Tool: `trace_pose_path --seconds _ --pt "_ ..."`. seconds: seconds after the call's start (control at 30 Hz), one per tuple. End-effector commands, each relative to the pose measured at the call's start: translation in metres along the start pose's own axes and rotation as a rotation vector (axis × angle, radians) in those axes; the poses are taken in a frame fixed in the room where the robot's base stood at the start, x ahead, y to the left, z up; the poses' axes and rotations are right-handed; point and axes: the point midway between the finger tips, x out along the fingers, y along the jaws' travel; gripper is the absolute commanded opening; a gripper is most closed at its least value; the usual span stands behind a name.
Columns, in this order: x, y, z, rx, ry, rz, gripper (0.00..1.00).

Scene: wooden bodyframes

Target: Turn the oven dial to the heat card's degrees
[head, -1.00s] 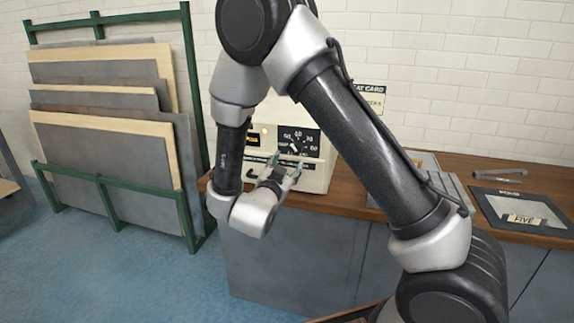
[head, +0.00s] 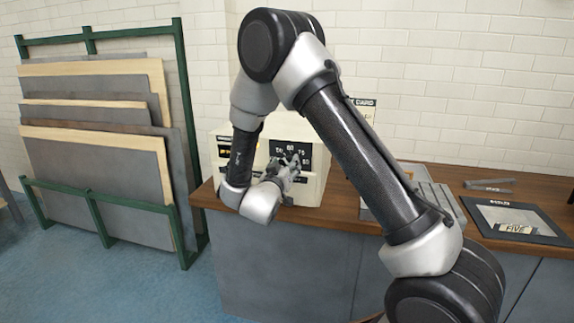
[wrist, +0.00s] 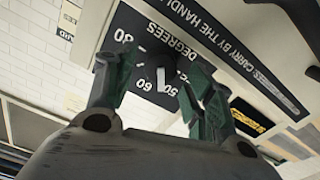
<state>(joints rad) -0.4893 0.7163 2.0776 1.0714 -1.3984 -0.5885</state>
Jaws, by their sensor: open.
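The cream oven (head: 312,187) stands on the wooden counter, with a black dial panel (head: 291,150) on its front. My gripper (head: 289,165) is open in front of that panel and partly covers it. In the wrist view, my gripper (wrist: 160,88) has its green fingers spread on either side of the dark dial knob (wrist: 158,62); I cannot tell whether they touch it. A pale pointer (wrist: 161,79) shows near the 50 and 60 marks; its exact reading is unclear. The heat card (head: 367,108) on the wall behind is mostly hidden by my arm, and its degrees are not readable.
A grey tray (head: 440,193) sits on the counter right of the oven. A dark frame (head: 545,233) with a "FIVE" label lies farther right, with a grey metal piece (head: 489,184) behind it. A green rack (head: 187,215) of panels stands left of the counter.

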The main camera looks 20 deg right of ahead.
Motion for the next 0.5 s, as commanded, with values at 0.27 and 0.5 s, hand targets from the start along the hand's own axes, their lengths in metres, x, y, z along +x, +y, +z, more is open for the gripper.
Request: trace_pose_path --seconds 0.27,0.5 --pt "0.018 0.0 0.0 0.0 0.001 -0.001 0.54" --pt "0.018 0.0 0.0 0.001 0.001 -0.001 0.43"
